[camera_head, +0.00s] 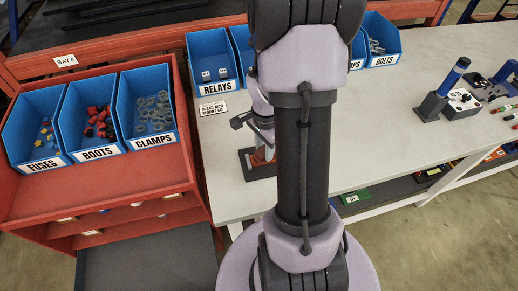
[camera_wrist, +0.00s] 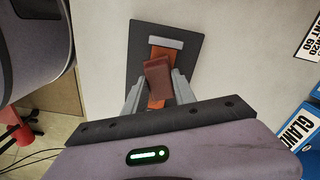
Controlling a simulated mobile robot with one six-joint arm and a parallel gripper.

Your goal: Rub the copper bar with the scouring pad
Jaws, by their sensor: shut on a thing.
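In the wrist view, my gripper (camera_wrist: 158,86) is shut on a reddish-brown block, the scouring pad (camera_wrist: 158,77). The pad is over the orange copper bar (camera_wrist: 156,102), slightly tilted across it and covering its middle. I cannot tell whether pad and bar touch. A grey clamp piece (camera_wrist: 166,43) lies across the bar's far end. The bar is on a dark base plate (camera_wrist: 145,35). In the head view, the base plate (camera_head: 246,163) stands on the white bench at its left end. My arm hides much of the gripper and bar there.
Blue bins stand along the bench's back, including the relays bin (camera_head: 212,72). A small printed card (camera_head: 213,108) lies near the base plate. The red shelf (camera_head: 60,190) with several blue bins is at left. A blue-handled tool (camera_head: 453,78) stands at right.

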